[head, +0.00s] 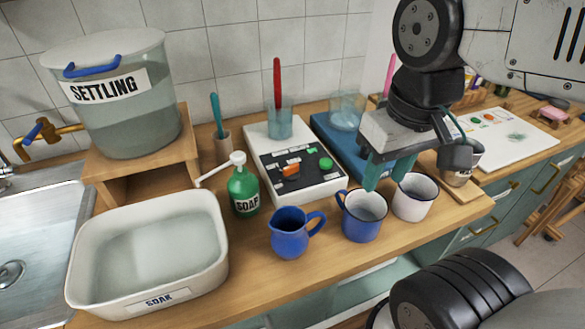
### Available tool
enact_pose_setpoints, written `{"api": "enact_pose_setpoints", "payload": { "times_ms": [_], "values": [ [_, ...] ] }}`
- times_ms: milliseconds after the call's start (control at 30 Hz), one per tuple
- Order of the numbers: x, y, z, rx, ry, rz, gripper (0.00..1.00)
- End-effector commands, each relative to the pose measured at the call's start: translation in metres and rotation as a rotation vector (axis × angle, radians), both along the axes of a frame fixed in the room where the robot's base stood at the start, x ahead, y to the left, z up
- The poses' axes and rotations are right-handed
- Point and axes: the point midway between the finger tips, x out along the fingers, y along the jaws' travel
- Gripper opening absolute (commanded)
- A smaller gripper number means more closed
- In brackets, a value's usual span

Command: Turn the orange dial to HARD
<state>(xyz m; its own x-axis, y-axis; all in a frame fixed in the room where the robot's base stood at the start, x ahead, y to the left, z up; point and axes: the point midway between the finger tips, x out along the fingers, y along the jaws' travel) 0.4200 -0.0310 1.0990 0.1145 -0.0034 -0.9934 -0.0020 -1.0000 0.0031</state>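The orange dial (291,171) sits on the dark top panel of a white device (310,194) in the middle of the counter. A green knob (326,163) is to its right on the same panel. Small marks on the panel are too small to read, so I cannot tell which setting the dial points at. My gripper (388,181) hangs to the right of the device, with its two teal fingers pointing down and apart. It appears open and empty, above and behind the mugs, away from the dial.
A blue jug (289,236), blue mug (364,222) and white mug (411,205) stand along the front. A green soap bottle (243,192) is left of the device, beside the SOAK basin (150,298). A beaker (280,122) with a red-handled tool stands behind the panel.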

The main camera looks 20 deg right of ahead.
Motion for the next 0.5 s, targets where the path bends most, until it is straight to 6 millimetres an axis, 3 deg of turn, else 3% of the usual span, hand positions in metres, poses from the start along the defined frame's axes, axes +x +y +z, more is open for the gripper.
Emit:
{"api": "enact_pose_setpoints", "payload": {
  "times_ms": [167, 267, 367, 500],
  "values": [
    [0.004, 0.003, -0.008, 0.000, 0.043, 0.018, 0.33],
    [0.018, 0.009, -0.013, -0.001, 0.101, 0.039, 0.33],
    [0.044, 0.016, -0.018, -0.007, 0.151, 0.141, 0.33],
    [0.091, 0.030, -0.029, -0.014, 0.196, 0.439, 0.33]
  ]
}}
